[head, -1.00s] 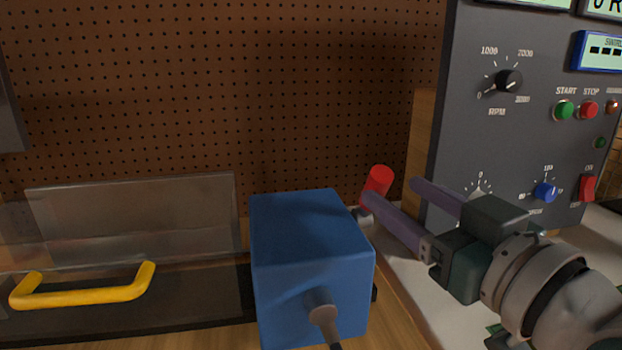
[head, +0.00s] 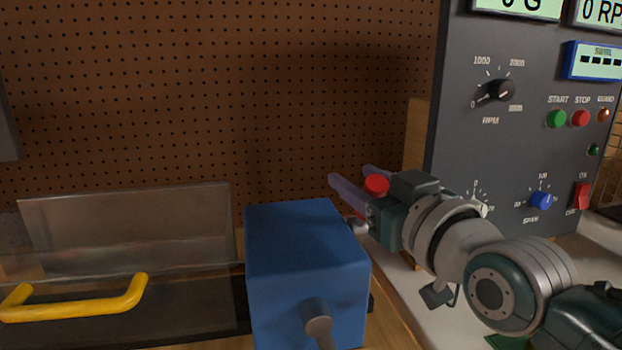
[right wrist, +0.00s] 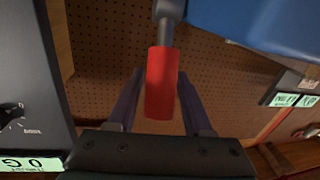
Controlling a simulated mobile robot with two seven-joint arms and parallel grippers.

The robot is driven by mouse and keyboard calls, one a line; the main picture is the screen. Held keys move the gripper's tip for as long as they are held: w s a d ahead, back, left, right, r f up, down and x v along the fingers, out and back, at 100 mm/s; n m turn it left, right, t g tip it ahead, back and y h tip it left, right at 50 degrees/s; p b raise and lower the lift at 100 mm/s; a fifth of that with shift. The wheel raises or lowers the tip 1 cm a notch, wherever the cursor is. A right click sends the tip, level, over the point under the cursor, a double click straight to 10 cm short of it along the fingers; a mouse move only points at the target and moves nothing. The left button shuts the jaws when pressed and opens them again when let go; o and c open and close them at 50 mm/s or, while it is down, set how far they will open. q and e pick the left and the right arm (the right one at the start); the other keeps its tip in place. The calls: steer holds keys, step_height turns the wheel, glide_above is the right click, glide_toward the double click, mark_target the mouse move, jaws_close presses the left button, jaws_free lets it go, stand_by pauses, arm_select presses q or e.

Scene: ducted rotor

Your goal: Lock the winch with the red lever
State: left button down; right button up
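The winch is a blue box (head: 300,250) in the lower middle of the head view, with a grey crank hub (head: 317,318) on its front. The red lever (head: 376,185) stands at the box's right side. In the right wrist view the red lever (right wrist: 161,85) hangs from a grey shaft. My right gripper (head: 352,176) is open, with its two purple fingers on either side of the red grip. In the right wrist view gaps show between the grip and both fingers (right wrist: 160,100). My left gripper is not in view.
A dark control panel (head: 520,150) with knobs and buttons stands to the right, close to my right arm. A clear cover (head: 130,230) with a yellow handle (head: 75,308) lies to the left. A brown pegboard (head: 220,90) is behind.

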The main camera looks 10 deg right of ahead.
jaws_close()
stand_by(1.1)
